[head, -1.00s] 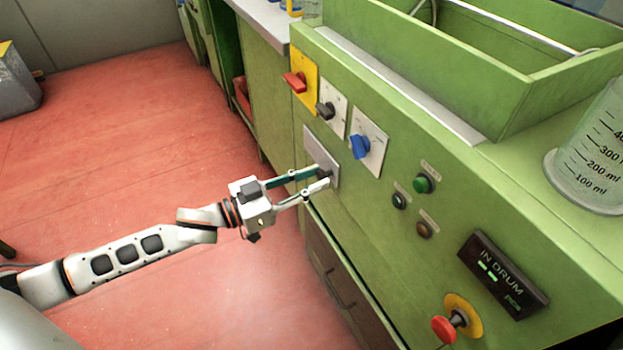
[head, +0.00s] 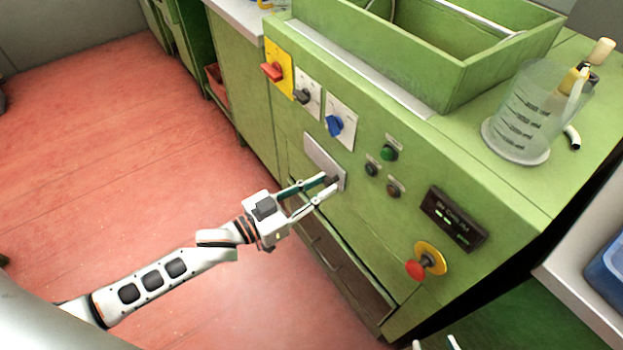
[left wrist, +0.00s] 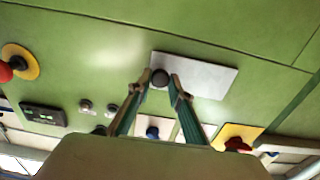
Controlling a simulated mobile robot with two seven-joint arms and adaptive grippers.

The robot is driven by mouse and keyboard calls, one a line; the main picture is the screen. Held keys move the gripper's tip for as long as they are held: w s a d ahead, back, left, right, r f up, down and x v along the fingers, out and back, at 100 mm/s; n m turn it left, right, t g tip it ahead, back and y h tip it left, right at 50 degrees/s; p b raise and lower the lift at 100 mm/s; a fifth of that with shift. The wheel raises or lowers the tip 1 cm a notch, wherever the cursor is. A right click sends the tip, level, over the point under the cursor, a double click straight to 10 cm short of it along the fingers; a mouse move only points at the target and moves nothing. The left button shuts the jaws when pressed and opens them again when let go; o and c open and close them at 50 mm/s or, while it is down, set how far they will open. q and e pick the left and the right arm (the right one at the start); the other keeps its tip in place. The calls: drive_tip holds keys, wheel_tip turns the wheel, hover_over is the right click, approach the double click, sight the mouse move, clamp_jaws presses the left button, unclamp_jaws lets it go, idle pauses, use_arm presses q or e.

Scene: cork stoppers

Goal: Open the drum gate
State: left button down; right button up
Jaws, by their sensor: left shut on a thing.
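The drum gate's slide plate (head: 318,153) is a pale grey rectangle on the front of the green machine. A dark round knob (left wrist: 160,78) stands at one end of it, the lower right end in the head view. My left gripper (head: 332,184) is shut on this knob, with a fingertip on each side of it in the left wrist view. In the head view the fingers hide most of the knob. Two pale tips of my right gripper (head: 435,343) show apart at the bottom edge; the rest is out of frame.
Red (head: 272,71), black (head: 303,96) and blue (head: 335,125) rotary switches sit above the plate. Green (head: 389,153) and dark buttons, a lit display (head: 453,218) and a red mushroom button (head: 415,270) lie to the right. A beaker (head: 522,115) stands on top. The red floor at left is clear.

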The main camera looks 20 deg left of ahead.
use_arm(q)
drive_tip(key=c, duration=1.8)
unclamp_jaws()
drive_tip(key=shift+v, duration=6.05)
drive_tip(key=shift+w, duration=0.1)
